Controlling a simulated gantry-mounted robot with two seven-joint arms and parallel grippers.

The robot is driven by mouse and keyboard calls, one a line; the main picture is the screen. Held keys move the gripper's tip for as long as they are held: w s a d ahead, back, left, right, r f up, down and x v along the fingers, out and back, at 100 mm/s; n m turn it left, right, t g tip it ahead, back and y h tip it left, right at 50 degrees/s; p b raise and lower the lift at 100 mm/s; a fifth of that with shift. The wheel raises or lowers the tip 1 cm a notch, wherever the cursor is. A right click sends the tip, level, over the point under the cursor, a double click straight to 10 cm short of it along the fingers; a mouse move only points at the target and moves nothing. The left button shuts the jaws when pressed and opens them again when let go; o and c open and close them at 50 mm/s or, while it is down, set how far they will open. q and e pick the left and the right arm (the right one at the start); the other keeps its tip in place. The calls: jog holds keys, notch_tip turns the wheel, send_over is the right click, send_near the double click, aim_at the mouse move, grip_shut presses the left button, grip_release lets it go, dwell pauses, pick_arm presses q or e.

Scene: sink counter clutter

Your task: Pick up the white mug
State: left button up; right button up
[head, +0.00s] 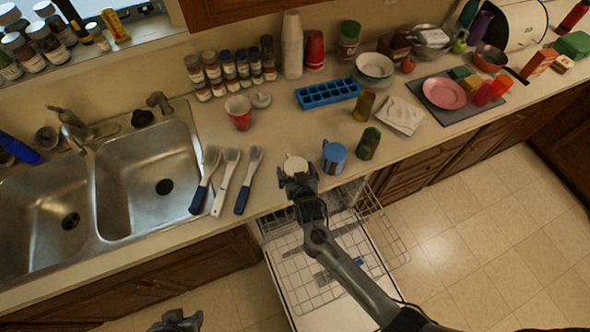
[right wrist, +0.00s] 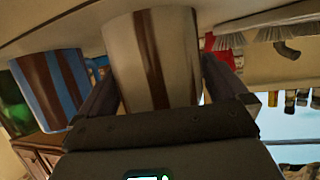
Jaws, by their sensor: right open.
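The white mug (head: 295,163) stands on the counter near its front edge, partly hidden by my right gripper (head: 297,176) in the head view. In the right wrist view the white mug (right wrist: 152,55) is large, with brown vertical stripes, and sits between the two fingers of my open right gripper (right wrist: 158,92). I cannot tell whether either finger touches it. My left gripper (head: 177,322) shows only in part at the bottom edge of the head view, away from the counter; its jaws are unclear.
A blue striped mug (head: 334,157) stands close to the right, with a dark green cup (head: 369,143) beyond it. Several brushes (head: 245,181) lie to the left, beside the sink (head: 150,180). An open dishwasher rack (head: 330,255) lies below the counter edge. A red cup (head: 239,112) stands behind.

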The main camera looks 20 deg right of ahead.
jog(key=c, duration=0.9)
jog(key=shift+c, duration=0.7)
jog(key=shift+r, duration=0.15)
